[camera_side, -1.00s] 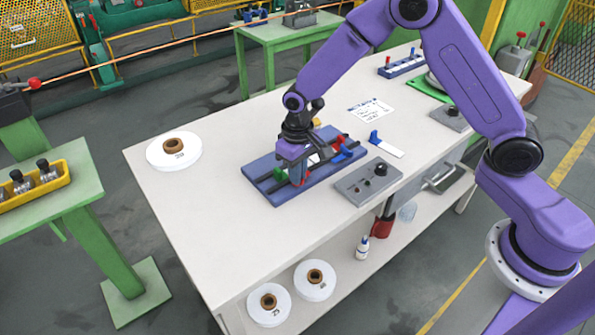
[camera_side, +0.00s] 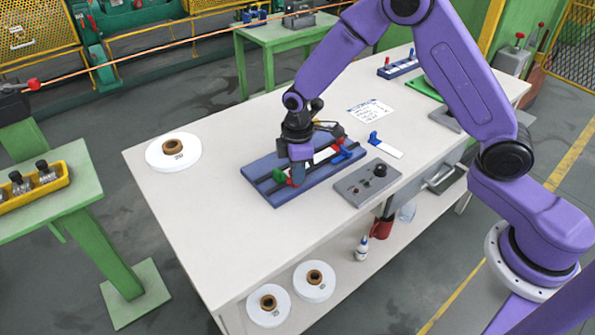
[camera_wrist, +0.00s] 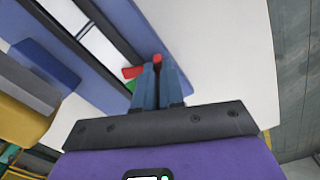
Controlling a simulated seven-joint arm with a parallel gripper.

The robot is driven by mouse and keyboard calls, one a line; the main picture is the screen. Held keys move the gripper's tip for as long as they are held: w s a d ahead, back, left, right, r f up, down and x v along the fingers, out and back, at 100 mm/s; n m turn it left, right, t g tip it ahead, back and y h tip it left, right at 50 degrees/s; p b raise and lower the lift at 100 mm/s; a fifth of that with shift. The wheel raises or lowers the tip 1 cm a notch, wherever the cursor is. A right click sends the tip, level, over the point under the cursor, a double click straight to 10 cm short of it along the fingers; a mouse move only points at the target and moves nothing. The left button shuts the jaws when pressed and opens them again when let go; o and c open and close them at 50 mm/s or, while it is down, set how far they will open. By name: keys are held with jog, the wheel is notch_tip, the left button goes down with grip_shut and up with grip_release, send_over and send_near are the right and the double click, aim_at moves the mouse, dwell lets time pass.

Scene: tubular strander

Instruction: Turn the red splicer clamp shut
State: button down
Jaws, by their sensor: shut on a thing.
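The splicer is a blue base (camera_side: 266,194) with dark rails, lying on the white bench. My gripper (camera_side: 297,181) points down over the near-left part of the base. Its blue-grey fingers are shut on the red splicer clamp (camera_wrist: 157,58), whose red tip shows between the fingertips in the wrist view. Another red part (camera_wrist: 132,71) shows just left of the fingers. A green clamp (camera_side: 279,175) is just left of the gripper. The fingers hide most of the red clamp, so its angle is hard to tell.
A blue clamp (camera_side: 342,156) and a red part (camera_side: 337,143) sit farther right along the base. A grey plate with knobs (camera_side: 368,183) lies to the right.

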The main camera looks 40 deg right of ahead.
jog(key=n, duration=0.4)
jog(key=shift+w+n, duration=0.1)
jog(key=shift+n, duration=0.2)
dwell(0.5)
jog(key=c, duration=1.2)
grip_release()
jog(key=shift+c, duration=0.2)
jog(key=shift+r, duration=0.1)
notch_tip(320, 180, up, 17)
jog(key=shift+r, duration=0.15)
jog(key=s+d+f+m, duration=0.1)
jog(key=s+d, duration=0.4)
jog(key=s, duration=1)
jog(key=s+d+f+m, duration=0.1)
jog(key=s+d+m, duration=0.3)
jog(key=s, duration=1.2)
jog(key=shift+d+f, duration=0.2)
jog(key=shift+d, duration=0.2)
